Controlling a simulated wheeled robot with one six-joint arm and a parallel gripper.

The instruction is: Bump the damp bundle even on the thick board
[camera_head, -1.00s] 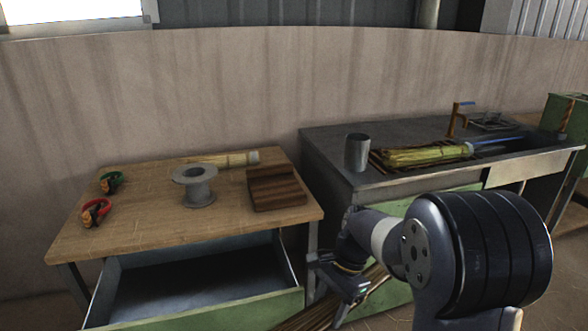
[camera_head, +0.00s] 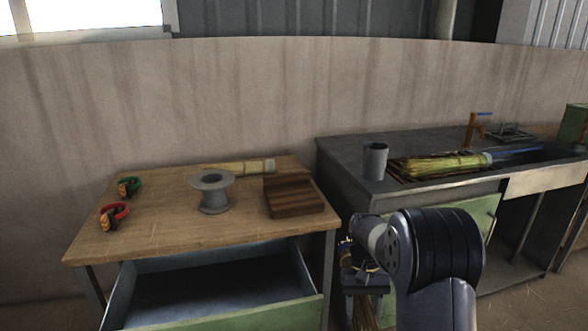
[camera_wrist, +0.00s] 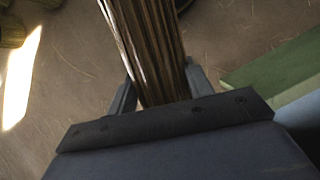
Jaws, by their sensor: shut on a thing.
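My gripper (camera_wrist: 160,88) is shut on a long bundle of brown stalks (camera_wrist: 148,42); in the wrist view the stalks run up between the fingers and out of the top edge. In the head view my gripper (camera_head: 362,282) is low, in front of the gap between table and sink bench. A short part of the bundle (camera_head: 366,318) hangs below it, cut off by the picture's edge. The thick board (camera_head: 293,203), a dark brown stepped wooden block, lies on the right side of the wooden table, up and left of my gripper and apart from it. The bundle's ends are hidden.
The wooden table (camera_head: 150,225) also holds a grey spool (camera_head: 213,192), a pale straw bundle (camera_head: 240,167) and red (camera_head: 114,214) and green (camera_head: 129,186) handled tools. Its drawer (camera_head: 210,285) stands open. The sink bench (camera_head: 345,155) holds a metal cup (camera_head: 375,160) and a yellow bundle (camera_head: 440,164).

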